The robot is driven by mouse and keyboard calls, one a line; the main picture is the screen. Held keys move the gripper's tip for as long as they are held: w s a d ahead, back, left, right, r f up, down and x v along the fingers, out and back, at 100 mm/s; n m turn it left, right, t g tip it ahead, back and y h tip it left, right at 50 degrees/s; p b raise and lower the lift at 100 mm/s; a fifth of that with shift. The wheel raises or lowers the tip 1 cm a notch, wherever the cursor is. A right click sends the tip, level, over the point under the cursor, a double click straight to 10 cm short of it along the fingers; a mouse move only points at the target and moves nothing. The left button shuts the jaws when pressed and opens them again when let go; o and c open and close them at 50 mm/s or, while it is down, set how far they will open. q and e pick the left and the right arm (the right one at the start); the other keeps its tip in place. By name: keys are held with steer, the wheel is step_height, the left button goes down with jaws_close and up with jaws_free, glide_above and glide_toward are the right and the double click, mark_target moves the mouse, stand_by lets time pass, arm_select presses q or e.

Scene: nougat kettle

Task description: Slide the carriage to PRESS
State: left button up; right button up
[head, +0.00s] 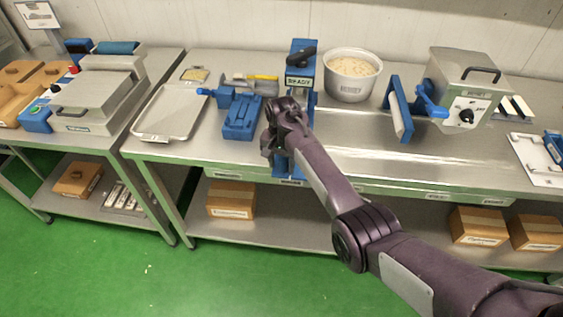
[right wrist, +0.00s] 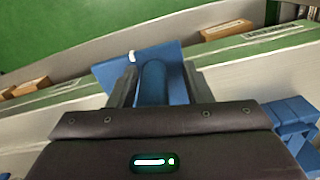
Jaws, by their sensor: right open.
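The carriage (head: 302,65) looks like a tall blue piece with a black lever on top and a READY label. Its blue lower part shows at the table's front edge, partly hidden by my right arm. My right gripper (head: 280,152) is over this lower part. In the right wrist view, the open fingers (right wrist: 155,88) stand on both sides of a blue round handle (right wrist: 153,80), with a blue plate (right wrist: 112,72) behind it. I cannot tell whether they touch the handle. A PRESS label is not readable. My left gripper is out of view.
A blue fixture (head: 241,118) and a metal tray (head: 170,112) lie left of the carriage. A grey machine with a black knob (head: 462,85) and a blue upright plate (head: 398,110) stand further right. The steel table front between is clear.

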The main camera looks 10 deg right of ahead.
step_height(320, 180, up, 8)
steer(key=shift+f+b, duration=0.1)
steer(key=shift+b, duration=0.75)
